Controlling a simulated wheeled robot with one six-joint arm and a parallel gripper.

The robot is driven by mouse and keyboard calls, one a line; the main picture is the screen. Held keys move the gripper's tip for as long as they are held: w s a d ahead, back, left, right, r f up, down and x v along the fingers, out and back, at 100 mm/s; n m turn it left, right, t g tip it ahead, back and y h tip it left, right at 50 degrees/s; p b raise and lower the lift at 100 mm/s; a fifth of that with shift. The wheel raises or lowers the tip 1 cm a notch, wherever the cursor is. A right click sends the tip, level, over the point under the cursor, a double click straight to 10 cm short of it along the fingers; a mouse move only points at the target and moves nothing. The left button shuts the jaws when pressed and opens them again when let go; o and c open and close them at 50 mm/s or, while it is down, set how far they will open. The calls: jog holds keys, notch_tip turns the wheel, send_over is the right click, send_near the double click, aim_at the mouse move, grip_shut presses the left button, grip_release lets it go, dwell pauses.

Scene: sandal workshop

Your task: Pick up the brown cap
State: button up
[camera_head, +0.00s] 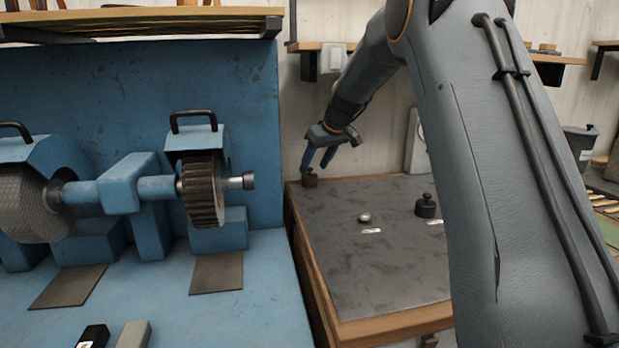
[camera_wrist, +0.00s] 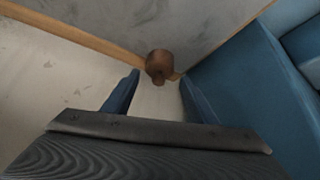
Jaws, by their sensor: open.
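The brown cap (camera_head: 309,180) is a small dark brown knob-like piece at the far left corner of the grey-topped table. In the wrist view the brown cap (camera_wrist: 159,64) sits at the table's corner, just beyond the fingertips and roughly centred between them. My gripper (camera_head: 318,162) is open, with its blue fingers pointing down just above the cap. In the wrist view my gripper (camera_wrist: 158,76) shows its two blue fingers apart with nothing between them. I cannot tell whether a finger touches the cap.
The grey table (camera_head: 340,270) has a wooden edge. A black weight (camera_head: 426,206) and a small silver dome (camera_head: 364,218) stand on it, with pale labels nearby. A blue grinding machine (camera_head: 150,190) stands close on the left. The middle of the table is mostly clear.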

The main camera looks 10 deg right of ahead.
aim_at(311, 169)
jog(key=shift+w+a, duration=0.15)
jog(key=shift+w, duration=0.15)
jog(key=x, duration=0.5)
jog(key=shift+p, duration=0.35)
jog(key=c, duration=0.8)
